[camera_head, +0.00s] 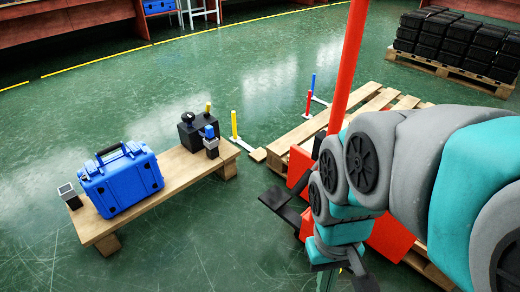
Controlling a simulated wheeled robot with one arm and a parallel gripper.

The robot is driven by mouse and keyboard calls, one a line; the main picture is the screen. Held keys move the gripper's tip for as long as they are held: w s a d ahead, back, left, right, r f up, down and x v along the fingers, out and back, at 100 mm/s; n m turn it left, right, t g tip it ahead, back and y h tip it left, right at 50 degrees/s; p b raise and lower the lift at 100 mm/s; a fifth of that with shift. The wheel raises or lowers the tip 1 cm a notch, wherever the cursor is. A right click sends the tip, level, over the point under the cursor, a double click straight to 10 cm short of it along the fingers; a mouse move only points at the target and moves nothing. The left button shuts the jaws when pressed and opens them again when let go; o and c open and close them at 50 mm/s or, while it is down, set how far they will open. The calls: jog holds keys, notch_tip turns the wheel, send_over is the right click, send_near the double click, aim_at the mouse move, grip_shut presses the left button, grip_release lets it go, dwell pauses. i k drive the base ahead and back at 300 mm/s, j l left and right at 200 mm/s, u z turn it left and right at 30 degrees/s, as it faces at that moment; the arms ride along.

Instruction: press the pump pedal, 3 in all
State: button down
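A red machine body (392,238) stands at the right of centre beside a wooden pallet, with a tall red pole (350,70) above it. A flat black part that looks like a pedal (276,199) sticks out to the left of the red machine. My arm reaches in from the right and bends down over the machine, hiding much of it. My gripper is at the lower end of the arm, near the bottom edge; a dark part that may be one of its fingers (361,272) shows there. Its opening and any contact with the pedal are not clear.
A low wooden bench (158,196) on the left holds a blue case (122,181), a black box (192,132) and small items. A pallet (375,102) lies behind the machine. Black crates (455,40) stand at the back right. The green floor between bench and machine is clear.

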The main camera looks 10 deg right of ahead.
aim_at(275, 197)
jog(key=z, duration=1.4)
jog(key=k+j+z, duration=0.1)
jog(key=z, duration=0.25)
jog(key=k+j, duration=0.65)
jog(key=j, duration=0.25)
jog(key=k+j, duration=0.35)
jog(key=j, duration=0.15)
